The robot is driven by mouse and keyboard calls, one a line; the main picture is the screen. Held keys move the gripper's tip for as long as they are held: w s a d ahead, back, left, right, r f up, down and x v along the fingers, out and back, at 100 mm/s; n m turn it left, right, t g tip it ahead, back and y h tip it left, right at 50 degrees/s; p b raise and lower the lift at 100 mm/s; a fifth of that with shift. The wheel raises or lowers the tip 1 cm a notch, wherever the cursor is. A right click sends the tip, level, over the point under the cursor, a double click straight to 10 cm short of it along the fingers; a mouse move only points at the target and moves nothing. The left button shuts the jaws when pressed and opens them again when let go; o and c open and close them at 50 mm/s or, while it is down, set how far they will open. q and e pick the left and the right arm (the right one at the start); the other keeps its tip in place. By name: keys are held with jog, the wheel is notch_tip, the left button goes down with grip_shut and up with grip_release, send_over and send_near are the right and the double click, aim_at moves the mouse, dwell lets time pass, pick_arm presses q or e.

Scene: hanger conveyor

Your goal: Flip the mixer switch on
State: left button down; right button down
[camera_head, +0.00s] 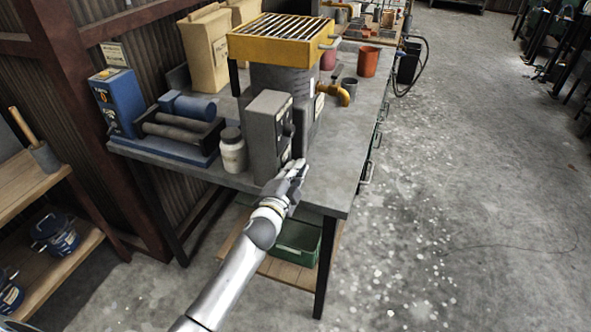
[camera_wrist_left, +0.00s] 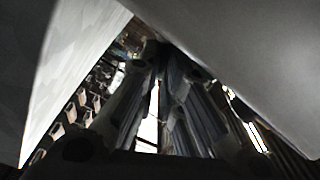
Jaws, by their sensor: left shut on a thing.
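The mixer is a grey drum (camera_head: 282,82) under a yellow slatted hopper (camera_head: 281,27) on the workbench. A grey control box (camera_head: 265,132) stands upright at its front, with dark controls (camera_head: 289,131) on its right-hand face. My left gripper (camera_head: 298,167) is at the lower front of this face, its fingers close together and shut on the mixer switch. The fingers hide the switch, so its position cannot be told. In the left wrist view, dark fingers (camera_wrist_left: 160,105) fill the middle and the contact is unclear. My right gripper is not in view.
A white jar (camera_head: 233,153) stands left of the control box, beside a tray of grey cylinders (camera_head: 178,133) and a blue box (camera_head: 115,101). A yellow spout (camera_head: 334,92) and orange cup (camera_head: 368,61) are behind. The bench top (camera_head: 335,165) right of the gripper is clear.

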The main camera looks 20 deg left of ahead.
pick_arm(q)
jog(key=c, duration=1.9)
grip_release()
jog(key=shift+o, duration=0.2)
jog(key=s, duration=1.2)
jog(key=shift+a, duration=0.2)
jog(key=s+f+n+g, duration=0.2)
jog(key=s+f+g, duration=0.15)
jog(key=f, duration=0.75)
jog(key=s+f+n+g, duration=0.15)
jog(key=s+f, duration=0.35)
jog(key=f, duration=0.7)
jog(key=s+f+n+g, duration=0.2)
jog(key=s+f+g, duration=0.15)
jog(key=f, duration=0.75)
jog(key=s+f+n+g, duration=0.1)
jog(key=s+f+g, duration=0.1)
jog(key=s+f, duration=0.4)
jog(key=s+a+f+n+g, duration=0.1)
jog(key=s+f, duration=0.6)
jog(key=s, duration=1)
jog(key=s+a+f+n+g, duration=0.1)
jog(key=s+f+n+g, duration=0.2)
jog(key=s, duration=0.9)
notch_tip(320, 180, down, 4)
jog(key=shift+r+g+y, duration=0.2)
jog(key=shift+g+y, duration=0.1)
jog(key=shift+g, duration=0.95)
